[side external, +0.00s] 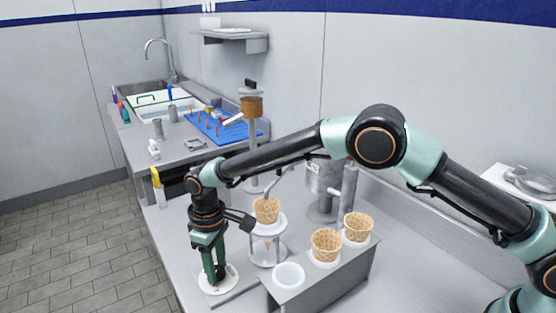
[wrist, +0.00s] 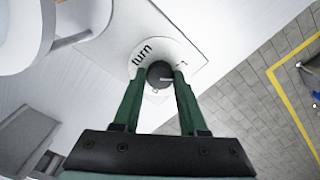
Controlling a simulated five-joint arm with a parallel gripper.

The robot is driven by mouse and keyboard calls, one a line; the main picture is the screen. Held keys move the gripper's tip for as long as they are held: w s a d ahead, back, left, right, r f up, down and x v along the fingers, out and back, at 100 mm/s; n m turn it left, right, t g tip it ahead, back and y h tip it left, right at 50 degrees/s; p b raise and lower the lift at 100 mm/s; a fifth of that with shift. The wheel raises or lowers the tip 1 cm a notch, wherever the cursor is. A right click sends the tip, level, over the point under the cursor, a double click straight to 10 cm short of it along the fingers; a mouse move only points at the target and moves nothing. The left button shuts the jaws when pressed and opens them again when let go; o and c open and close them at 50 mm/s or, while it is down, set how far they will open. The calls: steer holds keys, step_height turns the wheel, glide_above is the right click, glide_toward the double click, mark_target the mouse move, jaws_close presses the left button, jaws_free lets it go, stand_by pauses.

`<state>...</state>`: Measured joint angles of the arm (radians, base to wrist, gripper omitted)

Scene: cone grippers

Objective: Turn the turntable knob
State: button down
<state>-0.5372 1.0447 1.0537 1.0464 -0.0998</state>
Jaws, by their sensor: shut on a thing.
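The turntable knob (wrist: 160,74) is a small dark round knob with a light pointer line, in the middle of the wrist view. It sits on a white round dial (wrist: 148,48) printed with "turn". My gripper (wrist: 157,86) has its green fingers on either side of the knob and is shut on it. In the side external view my gripper (side external: 214,274) points straight down over the white dial (side external: 219,284) at the front left of the counter. The knob is hidden behind the fingers there.
A stand with a waffle cone (side external: 267,210) is right of my gripper. A blue tray (side external: 222,126) and a sink (side external: 140,92) are farther back. The counter edge is close on the left.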

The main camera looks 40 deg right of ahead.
mark_target(217, 268)
steer(key=shift+w+d+n, duration=0.15)
steer(key=shift+n, duration=1.95)
steer(key=shift+c, duration=2.2)
jaws_free()
step_height(217, 268, up, 12)
steer(key=shift+r, duration=0.1)
